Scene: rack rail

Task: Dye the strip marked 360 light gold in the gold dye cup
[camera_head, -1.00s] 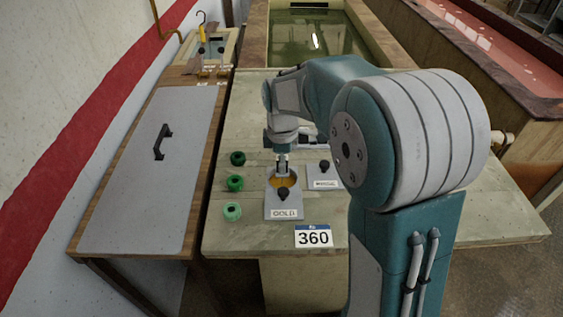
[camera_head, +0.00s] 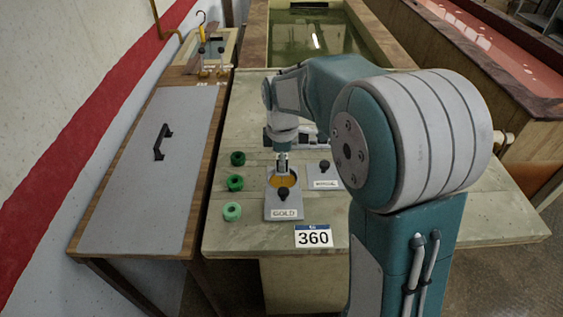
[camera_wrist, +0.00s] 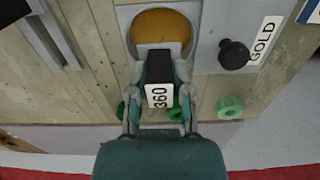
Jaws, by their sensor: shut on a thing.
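My gripper (camera_wrist: 160,72) is shut on a dark block-like grip with a white label reading 360 (camera_wrist: 159,96). The light strip (camera_wrist: 156,47) sticks out beyond the grip, over the near edge of the gold dye cup (camera_wrist: 162,24). In the head view my gripper (camera_head: 283,158) points down at the cup's round opening, which shows orange-gold dye (camera_head: 283,181). I cannot tell whether the strip's end is in the dye.
A dark knob (camera_wrist: 233,54) stands beside the gold cup. Several green rings (camera_head: 236,184) lie to the left. A 360 card (camera_head: 313,236) is at the front edge. A green liquid tank (camera_head: 316,36) is behind.

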